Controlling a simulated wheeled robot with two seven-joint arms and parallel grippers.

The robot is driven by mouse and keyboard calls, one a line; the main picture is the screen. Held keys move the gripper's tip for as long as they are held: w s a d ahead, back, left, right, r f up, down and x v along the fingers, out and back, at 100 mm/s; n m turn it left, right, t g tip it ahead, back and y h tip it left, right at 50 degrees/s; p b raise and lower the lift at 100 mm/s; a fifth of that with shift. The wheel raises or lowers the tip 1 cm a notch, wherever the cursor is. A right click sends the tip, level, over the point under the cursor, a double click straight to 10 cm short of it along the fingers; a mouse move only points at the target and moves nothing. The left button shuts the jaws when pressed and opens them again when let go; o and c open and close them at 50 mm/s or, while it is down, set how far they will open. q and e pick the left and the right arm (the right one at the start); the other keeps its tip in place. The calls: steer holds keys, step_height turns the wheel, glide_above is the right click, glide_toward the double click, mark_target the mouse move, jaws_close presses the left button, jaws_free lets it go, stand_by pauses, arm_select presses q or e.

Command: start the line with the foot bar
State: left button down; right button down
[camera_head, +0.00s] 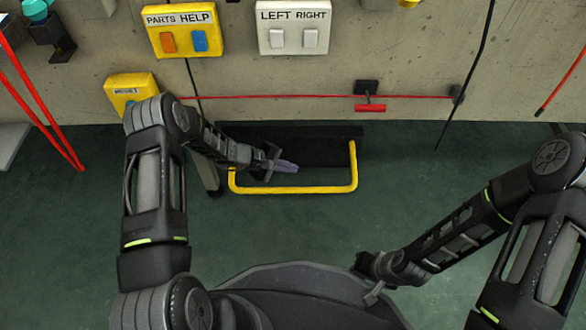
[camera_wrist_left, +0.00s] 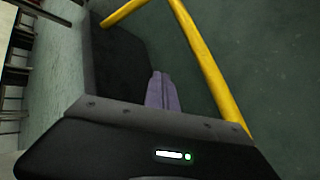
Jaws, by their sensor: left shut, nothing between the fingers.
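The yellow foot bar (camera_head: 300,190) is a U-shaped tube low at the base of the wall, in front of a black box (camera_head: 325,150). It also shows in the left wrist view (camera_wrist_left: 212,75), beside the black box (camera_wrist_left: 115,60). My left gripper (camera_head: 296,168) is shut and empty, its purple fingers together above the area inside the bar's loop. In the left wrist view the fingers (camera_wrist_left: 162,88) point between the box and the bar; I cannot tell whether they touch either. My right gripper (camera_head: 372,290) is low at the right of my base, apart from the bar; its jaw state is unclear.
On the wall are a yellow PARTS/HELP box (camera_head: 183,30), a white LEFT/RIGHT box (camera_head: 293,28) and a smaller yellow box (camera_head: 130,92). A red cord with a red handle (camera_head: 370,107) runs above the bar. Green floor (camera_head: 430,190) right of the bar is clear.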

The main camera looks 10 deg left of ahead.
arm_select(q)
steer(key=shift+w+f+b, duration=0.15)
steer(key=shift+f+b, duration=0.5)
steer(key=shift+f, duration=0.15)
stand_by(0.5)
steer(key=shift+r, duration=0.1)
stand_by(0.5)
steer(key=r+p, duration=0.1)
steer(key=r, duration=0.1)
steer(key=s+r+p, duration=0.1)
steer(key=r+p, duration=0.1)
steer(key=shift+d+r, duration=0.1)
steer(key=shift+r, duration=0.05)
stand_by(0.4)
steer(key=shift+r+p, duration=0.1)
steer(key=shift+p, duration=0.2)
steer(key=r+p, duration=0.1)
steer(key=r, duration=0.1)
steer(key=s+r+p, duration=0.1)
steer(key=r+p, duration=0.1)
steer(key=shift+s+d+r, duration=0.15)
steer(key=shift+r, duration=0.15)
stand_by(0.5)
